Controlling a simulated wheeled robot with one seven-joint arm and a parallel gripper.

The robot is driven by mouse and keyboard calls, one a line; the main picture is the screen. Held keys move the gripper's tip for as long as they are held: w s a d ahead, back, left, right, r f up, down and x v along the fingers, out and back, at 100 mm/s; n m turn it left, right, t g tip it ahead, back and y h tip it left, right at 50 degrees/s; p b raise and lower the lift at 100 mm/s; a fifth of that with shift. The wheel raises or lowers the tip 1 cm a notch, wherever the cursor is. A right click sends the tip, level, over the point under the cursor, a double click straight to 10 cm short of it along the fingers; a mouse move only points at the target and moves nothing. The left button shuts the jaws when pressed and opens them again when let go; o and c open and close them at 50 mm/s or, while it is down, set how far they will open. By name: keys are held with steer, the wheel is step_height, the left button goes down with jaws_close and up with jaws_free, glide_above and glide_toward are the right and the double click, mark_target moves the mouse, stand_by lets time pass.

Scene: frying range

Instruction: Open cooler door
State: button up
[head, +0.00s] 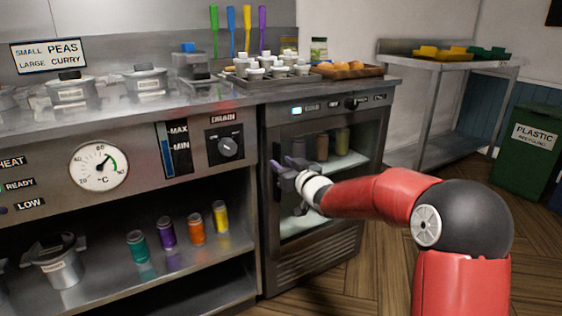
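The cooler is the steel unit under the counter at the middle right, with a glass door (375,140) that looks shut. Several cans stand on a shelf behind the glass. My red arm reaches in from the right, and my gripper (279,171) is at the left side of the door, where the handle would be. The gripper covers that spot, so I cannot tell whether it touches or grasps a handle, or whether its fingers are open or shut.
A tray (235,78) of small pots sits on the counter above the cooler. Coloured cans stand on the open shelf (100,290) at left. A steel side table (440,66) and a green recycling bin (525,160) stand at right. Wooden floor lies before the cooler.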

steer(key=shift+x, duration=1.1)
steer(key=shift+c, duration=0.3)
jaws_close()
